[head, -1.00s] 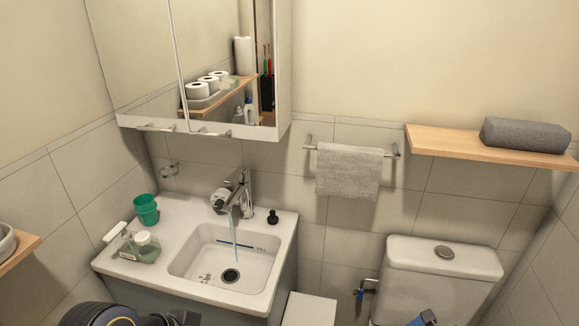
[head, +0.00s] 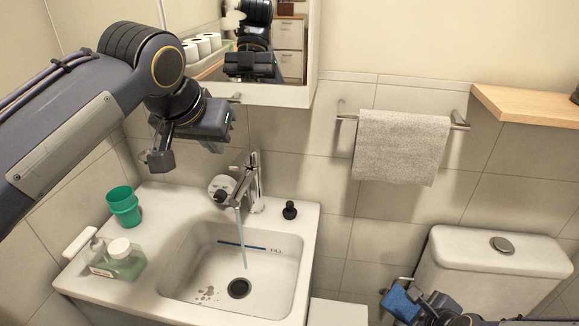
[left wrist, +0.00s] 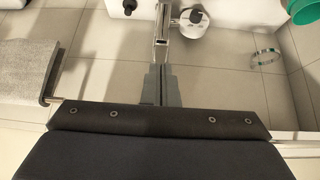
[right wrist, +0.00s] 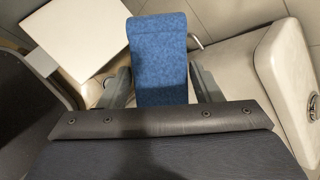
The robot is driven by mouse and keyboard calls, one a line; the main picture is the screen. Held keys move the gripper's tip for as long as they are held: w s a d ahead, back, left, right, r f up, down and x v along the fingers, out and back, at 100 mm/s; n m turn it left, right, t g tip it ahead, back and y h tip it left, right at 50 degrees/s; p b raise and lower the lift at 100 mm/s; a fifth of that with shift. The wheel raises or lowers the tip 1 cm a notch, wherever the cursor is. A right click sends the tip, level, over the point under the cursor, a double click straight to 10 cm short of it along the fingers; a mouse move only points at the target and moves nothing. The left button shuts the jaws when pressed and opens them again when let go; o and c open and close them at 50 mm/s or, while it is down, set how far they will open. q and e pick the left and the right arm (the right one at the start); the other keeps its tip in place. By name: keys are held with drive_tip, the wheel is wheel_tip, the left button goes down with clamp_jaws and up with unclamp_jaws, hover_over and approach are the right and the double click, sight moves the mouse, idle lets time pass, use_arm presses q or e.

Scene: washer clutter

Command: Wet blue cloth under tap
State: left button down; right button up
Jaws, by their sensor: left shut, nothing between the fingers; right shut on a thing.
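The blue cloth (head: 402,302) is at the lower right of the head view, in front of the toilet. It also shows in the right wrist view (right wrist: 160,55), where my right gripper (right wrist: 163,88) is shut on its lower end. My left gripper (head: 195,125) is raised above and left of the tap, in front of the wall below the mirror cabinet. Its fingers (left wrist: 163,85) are together and empty in the left wrist view. The tap (head: 250,185) is running, and a thin water stream (head: 241,235) falls into the sink basin (head: 275,270).
A green cup (head: 123,207) and a green soap bottle (head: 122,262) stand on the sink's left side. A small black stopper (head: 289,210) is right of the tap. A grey towel (head: 400,145) hangs on a rail. The toilet cistern (head: 500,265) is at right.

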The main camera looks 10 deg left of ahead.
sight(235, 167)
drive_tip(key=shift+s+a+f+b, duration=0.1)
drive_tip(key=shift+s+f+b, duration=0.2)
drive_tip(key=shift+f, duration=0.1)
use_arm(q)
drive_tip(key=x, duration=0.3)
drive_tip(key=w+r+b+x, duration=0.1)
drive_tip(key=x, duration=0.2)
drive_tip(key=w+x, duration=0.1)
drive_tip(key=x, duration=0.3)
drive_tip(key=shift+w+d+r, duration=0.1)
drive_tip(key=shift+d+r, duration=0.05)
use_arm(e)
drive_tip(key=shift+f, duration=0.65)
use_arm(q)
drive_tip(key=shift+b, duration=0.3)
use_arm(e)
drive_tip(key=shift+f, duration=0.1)
